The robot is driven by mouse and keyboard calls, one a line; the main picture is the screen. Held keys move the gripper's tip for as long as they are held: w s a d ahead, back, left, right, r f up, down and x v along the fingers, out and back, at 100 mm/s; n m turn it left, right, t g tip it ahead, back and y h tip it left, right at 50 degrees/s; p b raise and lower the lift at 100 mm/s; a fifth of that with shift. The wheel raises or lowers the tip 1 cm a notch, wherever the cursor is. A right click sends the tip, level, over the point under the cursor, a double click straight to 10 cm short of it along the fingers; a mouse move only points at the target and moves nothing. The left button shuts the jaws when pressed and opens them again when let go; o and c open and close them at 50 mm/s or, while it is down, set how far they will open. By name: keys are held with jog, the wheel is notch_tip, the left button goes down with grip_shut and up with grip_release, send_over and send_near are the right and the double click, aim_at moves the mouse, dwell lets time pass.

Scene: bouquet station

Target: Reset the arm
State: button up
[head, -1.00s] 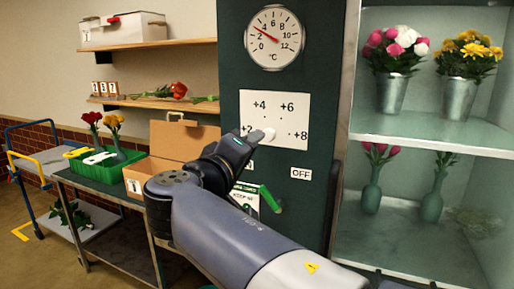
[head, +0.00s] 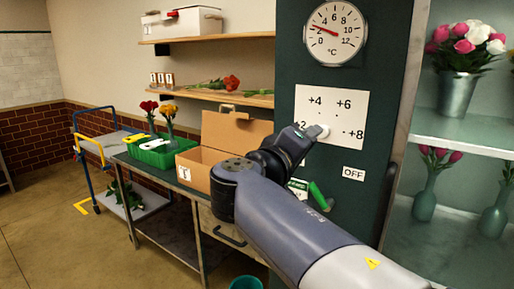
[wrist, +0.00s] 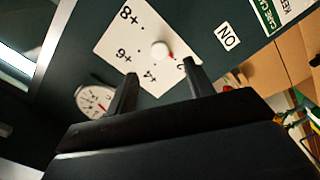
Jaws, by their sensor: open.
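My gripper (wrist: 160,76) is open in the wrist view, its two dark fingers apart with nothing between them. In the head view my gripper (head: 302,137) is at the dark green panel (head: 385,55), just left of a round white knob (head: 322,131). The knob sits on a white temperature plate (head: 345,105) marked +2, +4, +6 and +8. In the wrist view the knob (wrist: 160,50) lies beyond the fingertips, with a small red mark beside it. I cannot tell whether a finger touches it. My arm reaches up from the lower right.
At left stand an open cardboard box (head: 240,127), a green tray (head: 160,158) and a trolley (head: 110,142). A glass-fronted flower cabinet (head: 455,125) is at right.

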jog(key=p+x, duration=0.1)
jog(key=x, duration=0.6)
jog(key=shift+w+d, duration=0.2)
jog(key=s+a+m+p, duration=0.5)
jog(key=s+m+p, duration=0.1)
jog(key=m, duration=0.6)
jog(key=shift+s+a, duration=0.25)
jog(key=shift+s, duration=0.4)
dwell(2.3)
